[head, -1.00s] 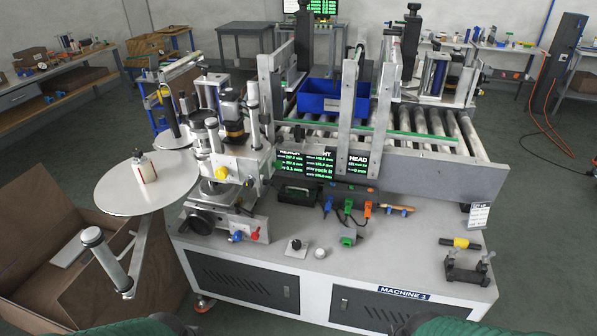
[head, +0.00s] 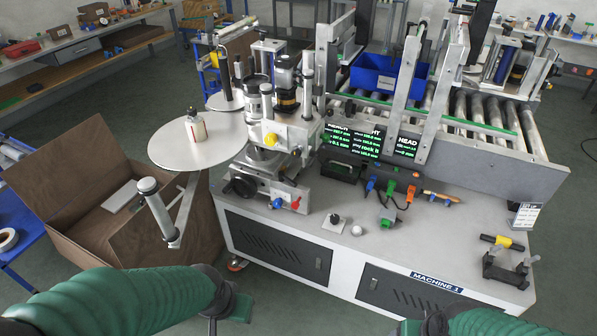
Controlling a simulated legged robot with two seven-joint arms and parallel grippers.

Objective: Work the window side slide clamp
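The labeller head (head: 265,150) stands on the left end of the machine bench in the head view, beside the round white reel plate (head: 197,140). A yellow knob (head: 270,140) is on its front. Low on its slide base are a small blue handle (head: 277,203) and a small red handle (head: 295,204). I cannot tell which of these is the window side slide clamp; no window shows. My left arm's green sleeve crosses the lower left and part of my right arm shows at the bottom edge. Both are apart from the handles. I cannot make out either gripper.
An open cardboard box (head: 75,200) stands on the floor left of the bench. The roller conveyor (head: 470,115) with a blue bin (head: 386,80) is behind. Several tools lie by the dark screens (head: 368,138). A black stand (head: 507,268) is at the right front. The bench's front strip is mostly clear.

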